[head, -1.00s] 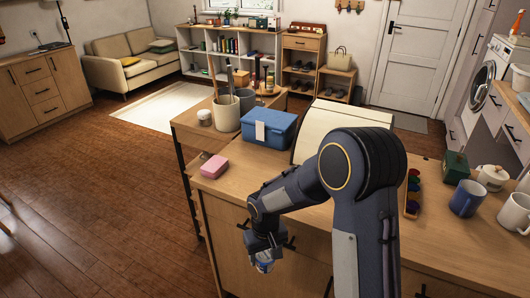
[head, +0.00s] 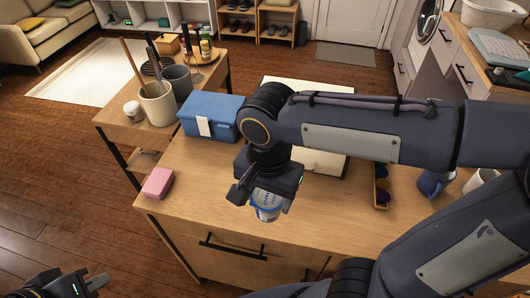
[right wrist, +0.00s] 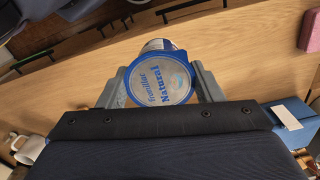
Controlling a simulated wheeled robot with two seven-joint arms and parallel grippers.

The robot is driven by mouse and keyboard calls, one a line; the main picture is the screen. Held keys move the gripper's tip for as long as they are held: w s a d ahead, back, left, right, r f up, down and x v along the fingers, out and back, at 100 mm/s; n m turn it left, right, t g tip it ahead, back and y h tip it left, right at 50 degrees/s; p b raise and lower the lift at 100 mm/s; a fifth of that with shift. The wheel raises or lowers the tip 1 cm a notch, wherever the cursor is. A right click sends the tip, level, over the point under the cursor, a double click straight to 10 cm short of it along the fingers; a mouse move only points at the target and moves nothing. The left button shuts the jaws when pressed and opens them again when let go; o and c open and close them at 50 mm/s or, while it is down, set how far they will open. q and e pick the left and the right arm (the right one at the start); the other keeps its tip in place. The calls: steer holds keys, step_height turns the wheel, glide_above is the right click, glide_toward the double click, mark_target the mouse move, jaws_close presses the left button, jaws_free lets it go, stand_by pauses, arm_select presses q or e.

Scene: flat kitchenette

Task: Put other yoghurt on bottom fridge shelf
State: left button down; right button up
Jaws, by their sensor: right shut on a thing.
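A yoghurt pot (head: 266,206) with a blue and white side is held by my right gripper (head: 264,192), above the front edge of the wooden counter. No fridge or fridge shelf is in view.
The counter (head: 190,220) carries a pink box (head: 158,183), a blue box (head: 210,116) and a blue mug (head: 432,184). A utensil crock (head: 157,104) stands on the table behind. Open wooden floor (head: 60,190) lies to the left.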

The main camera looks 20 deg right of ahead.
steer(key=w+d+f, duration=0.1)
steer(key=w+f, duration=0.3)
steer(key=w+d+f+p, duration=0.1)
steer(key=w+f, duration=0.3)
steer(key=w+d+f+p, duration=0.1)
steer(key=w+d+f, duration=0.1)
steer(key=w+f, duration=0.2)
steer(key=shift+w+f, duration=0.2)
steer(key=shift+f, duration=0.1)
steer(key=shift+f, duration=0.2)
steer(key=o, duration=1.1)
steer(key=shift+r, duration=0.15)
